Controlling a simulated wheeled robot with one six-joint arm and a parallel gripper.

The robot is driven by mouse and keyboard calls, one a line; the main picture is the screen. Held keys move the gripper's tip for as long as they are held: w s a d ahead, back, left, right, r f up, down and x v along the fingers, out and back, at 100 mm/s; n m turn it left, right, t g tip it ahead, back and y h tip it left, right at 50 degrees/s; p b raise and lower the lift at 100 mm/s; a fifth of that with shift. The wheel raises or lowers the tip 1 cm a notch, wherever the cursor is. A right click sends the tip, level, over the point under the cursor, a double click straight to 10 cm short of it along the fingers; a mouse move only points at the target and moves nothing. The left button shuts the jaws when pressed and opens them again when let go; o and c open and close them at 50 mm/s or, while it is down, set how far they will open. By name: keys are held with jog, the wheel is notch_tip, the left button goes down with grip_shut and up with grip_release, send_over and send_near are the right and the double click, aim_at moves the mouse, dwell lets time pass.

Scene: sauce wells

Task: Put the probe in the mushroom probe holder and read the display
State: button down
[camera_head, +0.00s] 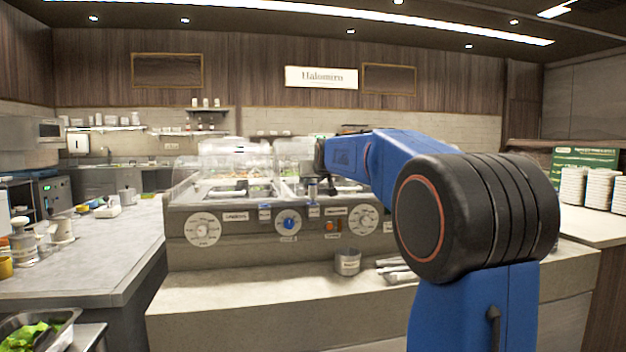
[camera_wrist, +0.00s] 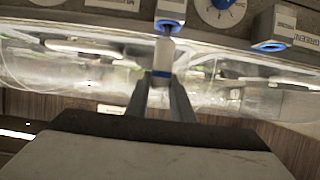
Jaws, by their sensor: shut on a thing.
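The probe (camera_wrist: 163,56) shows in the wrist view as a pale handle with a blue band. My gripper (camera_wrist: 162,84) is shut on its near end. The probe's far, dark end meets a small grey, blue-edged holder (camera_wrist: 171,12) at the top; I cannot tell how deep it sits. A second blue-edged holder (camera_wrist: 274,28) stands to its right. In the head view my gripper is small and mostly hidden by my arm at the counter's middle. Small holders (camera_head: 264,212) line the counter front. Their labels are too small to read, and I cannot make out a display reading.
Clear curved guards (camera_head: 235,160) rise over the food wells. Dials (camera_head: 203,229) and a blue knob (camera_head: 288,222) sit on the front panel. A metal cup (camera_head: 347,262) stands on the lower ledge (camera_head: 240,300), whose left part is clear.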

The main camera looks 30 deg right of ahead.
jog(key=shift+f, duration=0.65)
dwell(1.9)
jog(key=shift+r, duration=0.15)
dwell(0.9)
jog(key=shift+r, duration=3.6)
jog(key=shift+s, duration=0.1)
